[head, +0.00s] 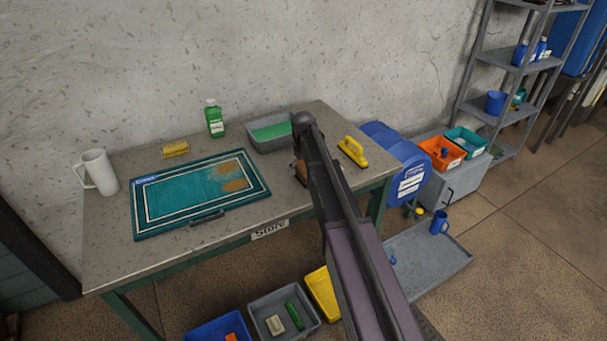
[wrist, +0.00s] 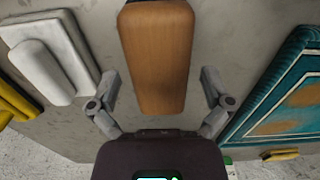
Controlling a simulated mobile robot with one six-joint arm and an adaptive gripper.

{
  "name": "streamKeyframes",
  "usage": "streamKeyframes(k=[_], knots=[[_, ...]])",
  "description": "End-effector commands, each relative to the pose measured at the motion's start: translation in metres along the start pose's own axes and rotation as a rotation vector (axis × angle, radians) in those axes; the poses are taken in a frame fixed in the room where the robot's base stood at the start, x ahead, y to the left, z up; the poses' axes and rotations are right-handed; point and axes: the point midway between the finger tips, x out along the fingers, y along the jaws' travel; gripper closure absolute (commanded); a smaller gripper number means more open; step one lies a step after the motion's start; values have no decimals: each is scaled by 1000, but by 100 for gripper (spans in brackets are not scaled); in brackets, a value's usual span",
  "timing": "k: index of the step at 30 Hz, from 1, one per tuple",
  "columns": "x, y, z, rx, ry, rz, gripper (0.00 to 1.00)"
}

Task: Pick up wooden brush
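The wooden brush (wrist: 158,55) shows in the wrist view as a rounded, orange-brown block lying on the grey tabletop. In the head view only a small brown part of it (head: 300,173) shows, beside my dark arm. My gripper (wrist: 159,88) is open, with one grey finger on each side of the brush and visible gaps between both fingers and the wood. It holds nothing. The brush's underside is hidden, and my arm hides most of the gripper in the head view.
A teal rug (head: 185,192) lies left of the brush. A grey tub with green liquid (head: 270,144) stands behind. A yellow brush (head: 353,152) lies to the right, and a white block on a grey base (wrist: 45,68) is close by. Bins (head: 254,307) stand on the floor.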

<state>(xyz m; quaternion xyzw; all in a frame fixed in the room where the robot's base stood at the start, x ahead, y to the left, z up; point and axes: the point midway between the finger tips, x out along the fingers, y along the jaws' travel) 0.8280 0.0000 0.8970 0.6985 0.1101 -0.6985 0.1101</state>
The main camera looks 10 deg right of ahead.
Motion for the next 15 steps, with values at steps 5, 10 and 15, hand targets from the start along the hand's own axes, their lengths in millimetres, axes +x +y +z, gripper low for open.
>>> streamKeyframes(k=[5, 10, 15], knots=[[0, 0, 0, 0, 0, 0, 53], [0, 0, 0, 0, 0, 0, 82], [0, 0, 0, 0, 0, 0, 87]])
